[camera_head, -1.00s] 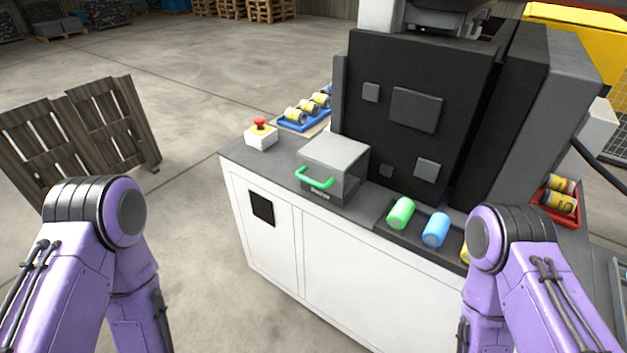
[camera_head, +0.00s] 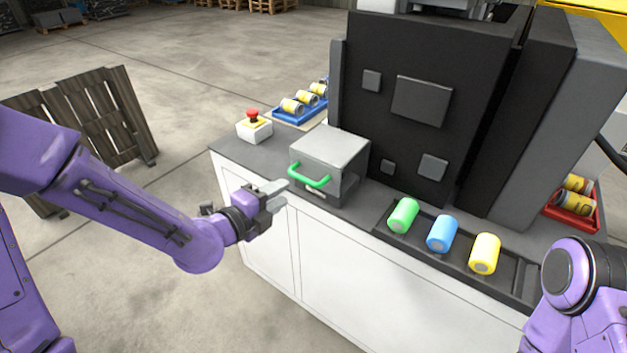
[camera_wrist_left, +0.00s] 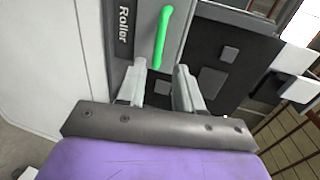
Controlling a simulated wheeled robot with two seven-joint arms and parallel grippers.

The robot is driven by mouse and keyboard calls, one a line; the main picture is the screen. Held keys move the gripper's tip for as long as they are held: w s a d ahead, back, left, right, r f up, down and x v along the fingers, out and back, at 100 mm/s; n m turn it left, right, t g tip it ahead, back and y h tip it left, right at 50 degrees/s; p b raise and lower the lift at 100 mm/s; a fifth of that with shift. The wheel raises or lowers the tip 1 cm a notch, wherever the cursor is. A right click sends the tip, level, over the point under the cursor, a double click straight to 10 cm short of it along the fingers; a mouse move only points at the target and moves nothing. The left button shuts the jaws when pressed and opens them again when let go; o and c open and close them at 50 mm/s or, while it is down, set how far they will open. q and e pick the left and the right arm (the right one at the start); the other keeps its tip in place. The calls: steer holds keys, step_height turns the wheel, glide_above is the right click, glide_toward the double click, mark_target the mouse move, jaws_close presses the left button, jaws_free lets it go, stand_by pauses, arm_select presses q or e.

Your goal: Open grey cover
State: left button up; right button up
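The grey cover (camera_head: 332,147) is a box-shaped lid with a green handle (camera_head: 309,176) on its front, sitting on the counter left of the black machine. It looks closed. My left gripper (camera_head: 277,194) is just left of and slightly below the handle, apart from it, fingers pointing toward the cover. In the left wrist view the two fingers (camera_wrist_left: 160,82) are spread with nothing between them, and the green handle (camera_wrist_left: 162,37) lies beyond their tips. The word "Roller" shows beside the handle. My right arm shows at the lower right, but its gripper is out of view.
A red-topped emergency button (camera_head: 253,126) stands left of the cover. A blue tray of cans (camera_head: 297,114) lies behind it. Green (camera_head: 403,215), blue (camera_head: 442,233) and yellow (camera_head: 485,253) cylinders lie in a tray to the right. The black machine (camera_head: 440,60) rises behind.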

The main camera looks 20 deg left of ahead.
mark_target(303, 178)
arm_select(q)
steer(key=p+x, duration=0.1)
steer(key=x, duration=0.8)
steer(key=shift+w+f, duration=0.1)
steer(key=shift+w, duration=0.05)
steer(key=shift+a, duration=0.1)
